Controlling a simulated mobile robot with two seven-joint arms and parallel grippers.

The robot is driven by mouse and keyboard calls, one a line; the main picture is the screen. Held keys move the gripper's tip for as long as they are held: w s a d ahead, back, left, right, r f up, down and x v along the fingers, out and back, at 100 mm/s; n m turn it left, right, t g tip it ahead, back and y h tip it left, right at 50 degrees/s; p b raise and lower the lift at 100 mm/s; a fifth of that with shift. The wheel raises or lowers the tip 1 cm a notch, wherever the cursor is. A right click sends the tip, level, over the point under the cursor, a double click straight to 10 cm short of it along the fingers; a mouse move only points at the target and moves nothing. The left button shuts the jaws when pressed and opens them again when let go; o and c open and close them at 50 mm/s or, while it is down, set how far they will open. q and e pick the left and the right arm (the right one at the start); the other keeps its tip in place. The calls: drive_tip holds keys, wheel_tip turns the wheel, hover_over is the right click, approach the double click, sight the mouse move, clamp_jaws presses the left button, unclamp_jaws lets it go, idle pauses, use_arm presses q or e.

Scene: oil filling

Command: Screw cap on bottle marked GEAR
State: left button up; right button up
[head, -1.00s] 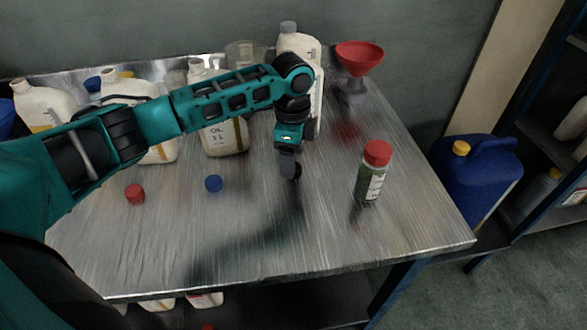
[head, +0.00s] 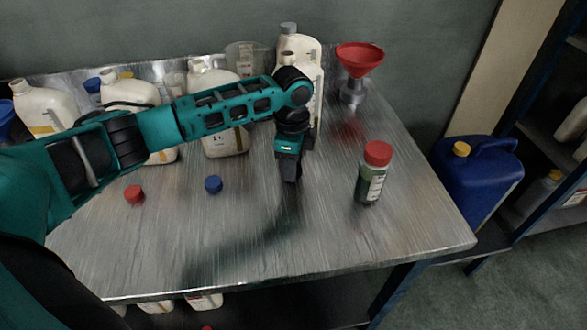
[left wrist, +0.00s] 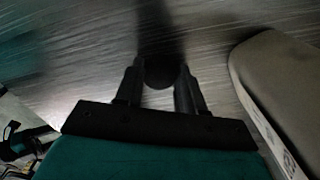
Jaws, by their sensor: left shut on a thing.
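My left gripper (head: 290,180) points down over the middle of the table. It is shut on a small dark round cap (left wrist: 159,72), seen between the fingers in the left wrist view. In the head view the cap is hidden or blends with the dark fingers. I cannot read GEAR on any bottle. A cream bottle (head: 312,50) with a grey top stands behind my left arm, partly hidden. A cream bottle (head: 226,142) marked OIL, its neck open, stands left of it. A pale bottle (left wrist: 275,75) is at the right of the left wrist view. My right gripper is not in view.
A red cap (head: 134,194) and a blue cap (head: 213,184) lie on the metal table (head: 330,235). A red-topped jar (head: 371,175) stands to the right, and a red funnel (head: 359,60) at the back right. More cream bottles (head: 40,108) stand back left. The front is clear.

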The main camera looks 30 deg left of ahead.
use_arm(q)
drive_tip(key=c, duration=0.3)
drive_tip(key=shift+r, duration=0.1)
wheel_tip(320, 180, up, 20)
drive_tip(key=p, duration=0.2)
drive_tip(key=shift+p, duration=0.35)
